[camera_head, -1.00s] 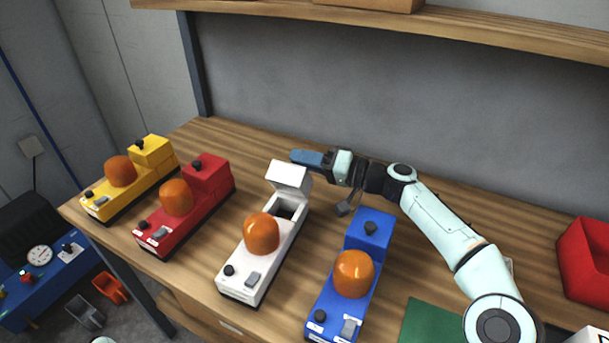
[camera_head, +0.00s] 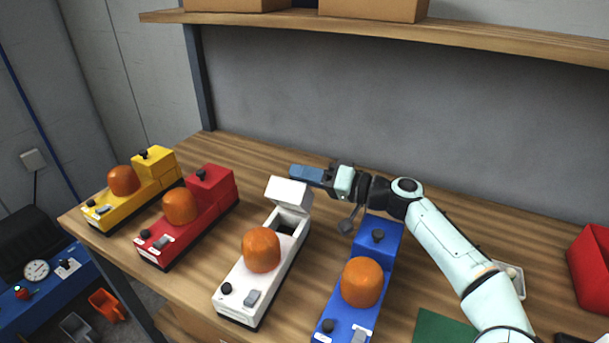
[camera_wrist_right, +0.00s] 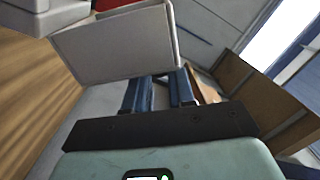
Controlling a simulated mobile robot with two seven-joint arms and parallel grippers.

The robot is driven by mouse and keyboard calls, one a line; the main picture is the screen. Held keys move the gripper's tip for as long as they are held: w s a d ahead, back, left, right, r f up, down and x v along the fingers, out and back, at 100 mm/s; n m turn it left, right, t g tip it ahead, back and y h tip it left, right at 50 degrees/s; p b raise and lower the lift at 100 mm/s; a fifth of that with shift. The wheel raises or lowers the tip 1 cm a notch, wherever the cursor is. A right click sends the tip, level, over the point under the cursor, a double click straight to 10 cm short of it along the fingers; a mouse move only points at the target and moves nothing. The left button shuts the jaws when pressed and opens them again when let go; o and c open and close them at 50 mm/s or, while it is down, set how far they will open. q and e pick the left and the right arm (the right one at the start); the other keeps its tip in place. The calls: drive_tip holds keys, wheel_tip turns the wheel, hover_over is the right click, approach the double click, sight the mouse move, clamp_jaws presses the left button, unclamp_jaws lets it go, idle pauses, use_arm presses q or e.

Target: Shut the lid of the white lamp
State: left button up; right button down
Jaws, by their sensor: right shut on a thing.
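The white lamp (camera_head: 239,293) with an orange dome (camera_head: 261,250) stands on the bench, left of the blue one. Its white lid (camera_head: 289,193) is raised at the rear end, with the dark compartment (camera_head: 286,227) showing below it. My right gripper (camera_head: 298,171) is at the lid's far upper edge, and its blue fingers are shut on the lid. In the right wrist view the lid's pale panel (camera_wrist_right: 118,45) stands across the ends of the fingers (camera_wrist_right: 158,84), hiding the tips and the exact contact. My left gripper is not in view.
A blue lamp (camera_head: 375,238) stands close to the right, below my right forearm. A red lamp (camera_head: 211,190) and a yellow lamp (camera_head: 155,163) stand to the left. A wooden shelf (camera_head: 470,43) hangs above the bench. A red bin (camera_head: 590,262) is at the right.

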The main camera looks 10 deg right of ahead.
drive_tip(key=shift+r, duration=0.1)
idle(0.5)
drive_tip(key=c, duration=1)
unclamp_jaws()
use_arm(q)
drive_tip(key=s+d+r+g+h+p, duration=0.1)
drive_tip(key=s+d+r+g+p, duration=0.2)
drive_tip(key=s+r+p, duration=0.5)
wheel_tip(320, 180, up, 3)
drive_tip(key=p, duration=0.3)
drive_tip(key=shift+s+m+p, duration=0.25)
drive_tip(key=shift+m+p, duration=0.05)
drive_tip(key=shift+p, duration=0.05)
use_arm(e)
wheel_tip(320, 180, up, 20)
